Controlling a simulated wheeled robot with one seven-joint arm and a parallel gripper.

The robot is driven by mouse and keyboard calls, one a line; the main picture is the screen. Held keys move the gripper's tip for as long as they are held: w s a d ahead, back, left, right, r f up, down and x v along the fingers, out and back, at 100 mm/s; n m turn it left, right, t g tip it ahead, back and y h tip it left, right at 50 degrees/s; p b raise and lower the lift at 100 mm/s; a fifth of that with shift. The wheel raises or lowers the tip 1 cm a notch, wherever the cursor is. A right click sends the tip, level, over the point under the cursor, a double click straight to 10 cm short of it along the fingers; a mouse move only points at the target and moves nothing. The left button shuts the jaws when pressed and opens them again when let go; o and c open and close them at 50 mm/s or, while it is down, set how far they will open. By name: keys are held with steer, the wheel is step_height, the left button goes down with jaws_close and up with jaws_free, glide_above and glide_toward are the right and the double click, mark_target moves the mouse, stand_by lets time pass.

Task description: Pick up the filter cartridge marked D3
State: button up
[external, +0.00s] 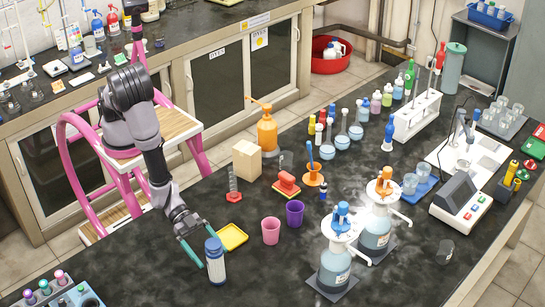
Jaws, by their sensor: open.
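A blue cylinder with a pale band (215,262) stands upright on the near part of the dark bench, left of centre. It may be the filter cartridge, but no D3 mark can be read at this size. My gripper (207,248) reaches down to it with its teal fingers spread open. One finger shows along the cylinder's left side. The other runs behind its top and is partly hidden. I cannot tell whether either finger touches it.
A yellow tray (232,237) lies just behind the cylinder. A pink cup (271,231) and a purple cup (295,213) stand to the right. A rack of capped tubes (58,286) is at the lower left. Two pump-topped bottles stand farther right. Bare bench lies right of the cylinder.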

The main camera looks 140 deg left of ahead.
mark_target(221, 268)
steer(key=x, duration=0.6)
steer(key=shift+w+f, duration=0.3)
steer(key=shift+f, duration=0.05)
jaws_close()
